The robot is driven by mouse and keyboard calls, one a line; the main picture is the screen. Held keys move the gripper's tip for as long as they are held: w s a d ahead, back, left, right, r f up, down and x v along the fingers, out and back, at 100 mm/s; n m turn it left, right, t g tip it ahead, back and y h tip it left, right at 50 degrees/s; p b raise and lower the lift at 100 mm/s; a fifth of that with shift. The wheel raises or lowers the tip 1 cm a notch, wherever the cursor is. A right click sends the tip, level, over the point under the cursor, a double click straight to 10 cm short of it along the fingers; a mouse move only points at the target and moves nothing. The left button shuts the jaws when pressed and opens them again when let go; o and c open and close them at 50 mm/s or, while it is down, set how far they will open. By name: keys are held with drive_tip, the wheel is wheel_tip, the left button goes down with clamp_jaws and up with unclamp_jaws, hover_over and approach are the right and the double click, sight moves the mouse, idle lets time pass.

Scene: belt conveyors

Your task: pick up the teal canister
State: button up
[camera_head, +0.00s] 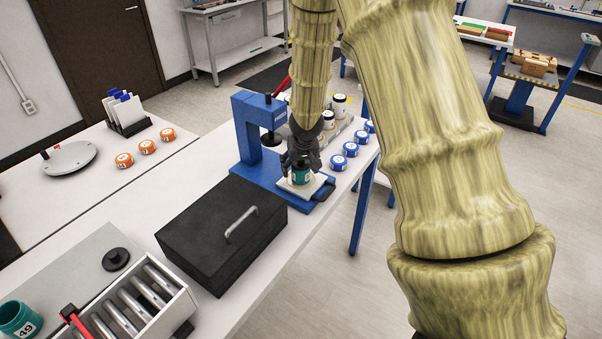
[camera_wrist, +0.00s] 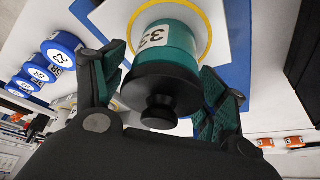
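A teal canister (camera_head: 301,178) stands on a white plate at the blue press's base. In the wrist view the canister (camera_wrist: 181,40) bears the label 33, with a black lid and knob facing my camera. My gripper (camera_head: 300,158) is right above it, pointing down. In the wrist view its fingers are spread on either side of the lid, with no clear grip on it. The head view partly hides the fingertips. A second teal canister (camera_head: 20,319), labelled 49, stands at the lower left.
The blue press (camera_head: 246,137) stands just left of my gripper. A black box (camera_head: 215,245) with a handle lies in front. Blue-ringed pucks (camera_head: 344,156) and several white jars (camera_head: 339,105) stand behind to the right. Orange pucks (camera_head: 146,147) lie on the left table.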

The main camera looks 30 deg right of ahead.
drive_tip(key=c, duration=1)
